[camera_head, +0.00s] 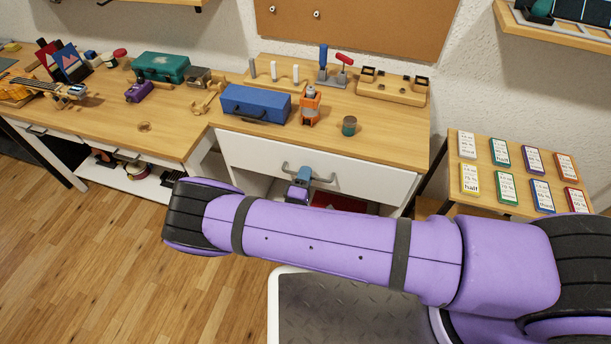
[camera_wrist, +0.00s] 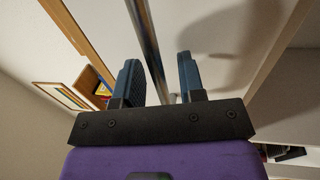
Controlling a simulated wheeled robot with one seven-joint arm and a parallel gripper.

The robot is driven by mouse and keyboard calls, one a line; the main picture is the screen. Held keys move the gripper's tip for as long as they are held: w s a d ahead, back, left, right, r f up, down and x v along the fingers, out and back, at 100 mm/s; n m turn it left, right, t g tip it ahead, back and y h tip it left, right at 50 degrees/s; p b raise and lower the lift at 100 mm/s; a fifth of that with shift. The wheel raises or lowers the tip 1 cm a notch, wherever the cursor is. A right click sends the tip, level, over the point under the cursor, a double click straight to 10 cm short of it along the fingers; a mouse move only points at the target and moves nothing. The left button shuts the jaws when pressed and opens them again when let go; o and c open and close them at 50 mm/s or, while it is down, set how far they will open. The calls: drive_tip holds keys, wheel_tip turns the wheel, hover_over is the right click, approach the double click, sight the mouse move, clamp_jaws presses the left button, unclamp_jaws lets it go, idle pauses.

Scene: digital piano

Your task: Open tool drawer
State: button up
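The white drawer (camera_head: 245,154) sits under the right part of the wooden workbench and looks flush beneath the top. Its grey bar handle (camera_head: 326,180) is partly hidden by my gripper (camera_head: 303,173). In the wrist view, the metal handle bar (camera_wrist: 147,38) runs between the two blue fingers of my gripper (camera_wrist: 160,72). The fingers stand apart, with a visible gap on each side of the bar. Whether a finger touches the bar cannot be told. My purple arm covers the area below the drawer in the head view.
On the bench above the drawer stand a blue toolbox (camera_head: 257,103), an orange bottle-like item (camera_head: 310,106) and a small dark can (camera_head: 349,126). A low table with colored cards (camera_head: 483,205) stands to the right. Open wooden floor (camera_head: 95,260) lies at the left.

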drive_tip(key=shift+c, duration=0.4)
clamp_jaws()
drive_tip(key=r+v, duration=0.2)
drive_tip(key=v, duration=1)
drive_tip(key=s+r+v, duration=0.1)
drive_tip(key=r+v, duration=0.1)
drive_tip(key=v, duration=1)
drive_tip(key=shift+s+a+r, duration=0.2)
drive_tip(key=shift+r, duration=0.15)
drive_tip(key=shift+o, duration=0.4)
unclamp_jaws()
